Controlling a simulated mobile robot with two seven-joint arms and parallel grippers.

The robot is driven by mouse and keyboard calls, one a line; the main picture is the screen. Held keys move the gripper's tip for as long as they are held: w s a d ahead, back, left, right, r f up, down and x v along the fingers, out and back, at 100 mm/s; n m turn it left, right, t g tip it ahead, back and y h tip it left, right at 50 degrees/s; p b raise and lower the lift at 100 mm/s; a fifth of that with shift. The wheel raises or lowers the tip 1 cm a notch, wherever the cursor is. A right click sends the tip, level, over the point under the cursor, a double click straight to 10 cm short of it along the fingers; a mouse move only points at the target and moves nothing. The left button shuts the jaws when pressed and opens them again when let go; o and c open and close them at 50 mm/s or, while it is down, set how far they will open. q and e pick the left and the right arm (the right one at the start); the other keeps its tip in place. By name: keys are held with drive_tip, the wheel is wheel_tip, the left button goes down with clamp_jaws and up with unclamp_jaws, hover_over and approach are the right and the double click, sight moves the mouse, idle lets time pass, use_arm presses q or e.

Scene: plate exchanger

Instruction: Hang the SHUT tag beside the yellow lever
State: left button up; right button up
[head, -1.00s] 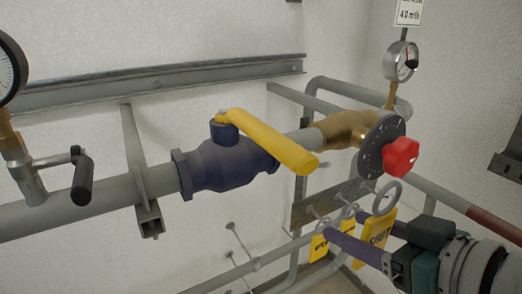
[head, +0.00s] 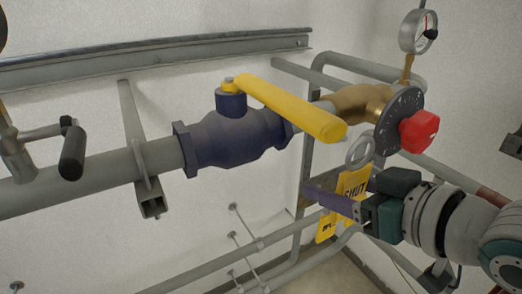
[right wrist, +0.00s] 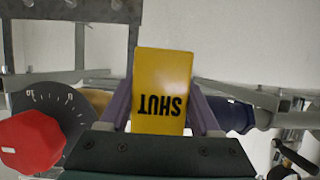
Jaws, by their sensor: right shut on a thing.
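The yellow SHUT tag (head: 354,184), with a grey ring (head: 360,152) at its top, is held by my right gripper (head: 338,200). The tag shows upside down in the right wrist view (right wrist: 162,88), between the two purple fingers. The yellow lever (head: 290,108) sits on top of the dark blue valve (head: 230,137) and points to the lower right along the pipe. The tag is below and to the right of the lever's free end, apart from it in the picture. My left gripper is not in view.
A red knob (head: 418,131) on a dark dial (head: 388,122) and a gauge (head: 418,32) stand to the right. A black handle (head: 73,153) is on the left pipe. Several thin pipes run below.

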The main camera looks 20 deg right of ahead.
drive_tip(key=b+x, duration=0.1)
drive_tip(key=x, duration=0.1)
drive_tip(key=b+x, duration=0.2)
drive_tip(key=x, duration=0.1)
drive_tip(key=shift+w+r, duration=0.25)
drive_tip(key=shift+w, duration=0.2)
idle(0.6)
drive_tip(key=o, duration=1.4)
